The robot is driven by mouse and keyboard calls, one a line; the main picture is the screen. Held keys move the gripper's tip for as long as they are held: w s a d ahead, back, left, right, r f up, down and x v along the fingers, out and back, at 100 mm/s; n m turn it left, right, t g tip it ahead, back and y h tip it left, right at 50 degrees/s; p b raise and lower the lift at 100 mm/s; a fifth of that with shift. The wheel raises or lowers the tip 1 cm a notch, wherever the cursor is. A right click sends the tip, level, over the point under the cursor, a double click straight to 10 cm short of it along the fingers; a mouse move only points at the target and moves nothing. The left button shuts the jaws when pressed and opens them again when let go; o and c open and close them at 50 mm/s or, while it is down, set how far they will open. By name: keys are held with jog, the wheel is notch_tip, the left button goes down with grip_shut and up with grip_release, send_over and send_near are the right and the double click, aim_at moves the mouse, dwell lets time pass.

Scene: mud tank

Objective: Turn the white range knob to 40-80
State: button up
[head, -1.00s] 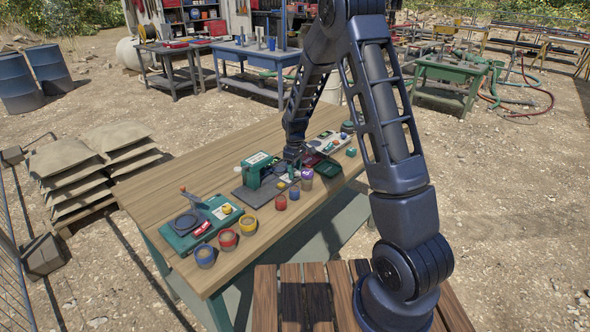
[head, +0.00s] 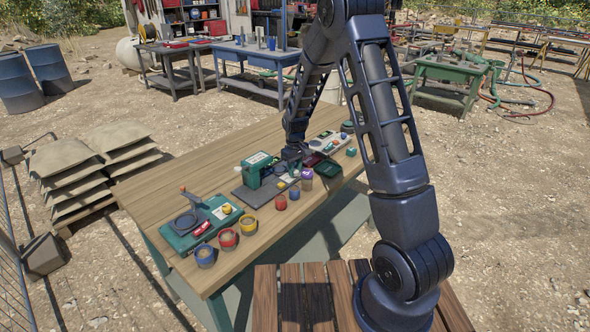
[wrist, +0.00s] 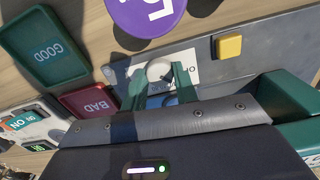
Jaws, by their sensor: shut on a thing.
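The white range knob (wrist: 160,70) is in the upper middle of the wrist view, on a white label plate (wrist: 189,66) fixed to a dark grey panel (wrist: 270,42). My gripper (wrist: 160,80) has one green finger on each side of the knob and is shut on it. The label's markings are mostly hidden, so I cannot read the knob's setting. In the head view, my gripper (head: 291,168) is low beside the green machine (head: 253,176) on the table. The knob is too small and hidden to make out there.
A yellow button (wrist: 229,46) sits right of the knob. A purple-lidded jar (wrist: 147,14) stands close by. The green GOOD tray (wrist: 44,48) and red BAD tray (wrist: 88,101) lie left.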

aim_at(295, 171)
jog(key=m, duration=0.6)
jog(key=shift+m, duration=0.3)
jog(key=m, duration=0.5)
jog(key=shift+m, duration=0.4)
jog(key=o, duration=1)
notch_tip(295, 171, up, 11)
jog(key=shift+f, duration=0.1)
